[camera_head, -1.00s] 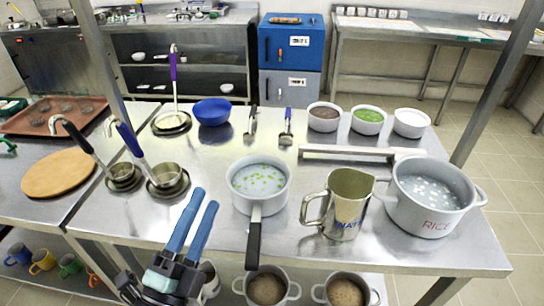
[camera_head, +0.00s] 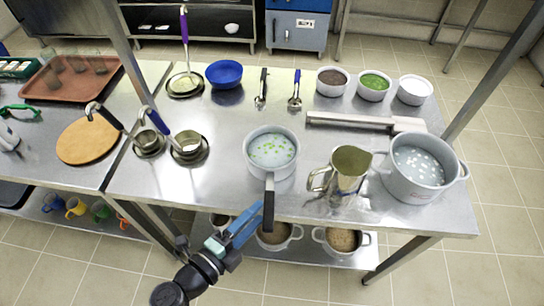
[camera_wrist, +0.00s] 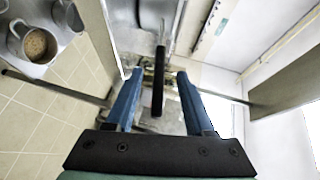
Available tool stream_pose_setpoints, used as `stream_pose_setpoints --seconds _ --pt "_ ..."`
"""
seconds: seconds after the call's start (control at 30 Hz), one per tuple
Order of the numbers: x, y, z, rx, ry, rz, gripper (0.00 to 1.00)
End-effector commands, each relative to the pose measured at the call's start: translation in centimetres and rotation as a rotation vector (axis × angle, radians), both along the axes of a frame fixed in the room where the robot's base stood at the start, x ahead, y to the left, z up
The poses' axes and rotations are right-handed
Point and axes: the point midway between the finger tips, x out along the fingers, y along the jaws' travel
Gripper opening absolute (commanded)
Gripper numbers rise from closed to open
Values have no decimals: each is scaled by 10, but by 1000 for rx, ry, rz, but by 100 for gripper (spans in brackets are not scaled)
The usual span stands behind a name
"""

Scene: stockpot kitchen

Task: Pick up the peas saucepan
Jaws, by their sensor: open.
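The peas saucepan (camera_head: 259,173) is light grey, with green bits floating in pale liquid. It stands upright near the front edge of the steel table, its black handle (camera_head: 268,202) pointing out over the edge toward me. My gripper (camera_head: 258,214), with blue fingers, is open at the handle. In the wrist view, the dark handle (camera_wrist: 158,88) lies lengthwise in the gap between the two fingertips (camera_wrist: 158,75). Bare space shows on both sides of it. I cannot tell whether a finger touches it or how deep it sits.
A steel jug (camera_head: 345,185) and the large rice pot (camera_head: 410,184) stand to the saucepan's right. Ladles (camera_head: 188,145) lie to its left. Pots with brown contents (camera_head: 340,248) stand on the shelf below.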

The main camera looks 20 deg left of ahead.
Motion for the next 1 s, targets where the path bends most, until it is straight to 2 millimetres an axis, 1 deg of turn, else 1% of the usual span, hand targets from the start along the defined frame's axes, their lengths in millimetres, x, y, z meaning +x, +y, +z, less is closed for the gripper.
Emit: stream_pose_setpoints --seconds 0.03,0.1,0.27,0.47,0.6,0.7,0.87,0.9,0.97,1.0 --pt "7 -1 -1 0 -1 -1 54" --pt "13 -3 -2 1 -1 0 54" --pt "22 -4 -4 1 -1 0 54" --pt "50 -1 -9 0 -2 -1 54" --pt "65 -6 -13 1 -1 -1 54" --pt "68 -7 -14 1 0 1 54" --pt "68 -7 -14 1 -1 1 54" --pt "68 -7 -14 1 -1 1 52" --pt "68 -7 -14 1 -1 1 41" --pt "68 -7 -14 1 -1 1 34"
